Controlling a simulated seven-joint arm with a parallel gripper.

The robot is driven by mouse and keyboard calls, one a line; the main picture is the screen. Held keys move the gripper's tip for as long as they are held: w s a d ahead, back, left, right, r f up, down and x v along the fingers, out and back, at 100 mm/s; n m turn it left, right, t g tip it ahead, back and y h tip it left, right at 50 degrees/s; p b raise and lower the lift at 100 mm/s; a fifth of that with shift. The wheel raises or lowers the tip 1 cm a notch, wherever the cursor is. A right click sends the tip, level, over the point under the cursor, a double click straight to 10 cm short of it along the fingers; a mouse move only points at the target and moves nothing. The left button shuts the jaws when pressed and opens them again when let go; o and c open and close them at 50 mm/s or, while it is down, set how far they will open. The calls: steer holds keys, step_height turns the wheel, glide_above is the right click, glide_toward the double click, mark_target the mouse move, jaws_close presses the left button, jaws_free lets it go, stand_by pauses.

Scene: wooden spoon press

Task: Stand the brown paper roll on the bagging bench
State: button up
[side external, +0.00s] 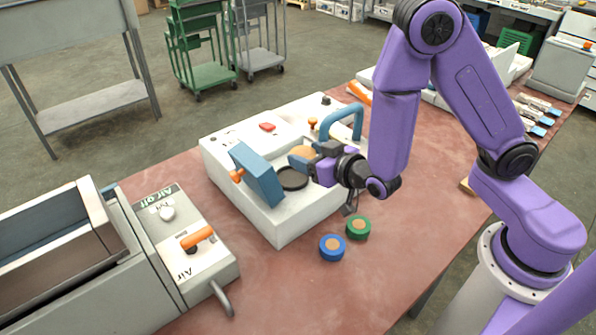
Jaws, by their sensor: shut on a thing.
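My gripper (313,162) is above the white press machine (268,212), at its right side. It is shut on a small round piece with a tan face (303,153), and blue shows beside that face. The fingers hide part of the piece, and I cannot tell whether it is the brown paper roll. It is just behind a dark round recess (292,178) in the machine. I cannot make out a separate brown paper roll, nor tell which surface is the bagging bench.
A blue round piece (332,248) and a green one (358,228), both tan-topped, lie on the reddish table (300,295) before the machine. A tilted blue block (257,174) and a blue handle (341,120) stand up from the machine. A grey air unit (185,240) is at left.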

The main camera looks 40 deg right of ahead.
mark_target(298, 183)
steer(key=shift+w+a+f, duration=0.15)
steer(key=shift+w+f, duration=0.45)
steer(key=shift+f, duration=0.15)
steer(key=shift+w+a+f, duration=0.15)
steer(key=shift+w+f, duration=0.45)
steer(key=shift+f, duration=0.15)
steer(key=shift+w+a+f, duration=0.1)
steer(key=shift+w+f, duration=0.1)
steer(key=shift+f, duration=0.3)
steer(key=shift+w+f, duration=0.15)
steer(key=shift+f, duration=1)
steer(key=shift+f, duration=0.15)
steer(key=o, duration=1)
steer(key=shift+o, duration=0.2)
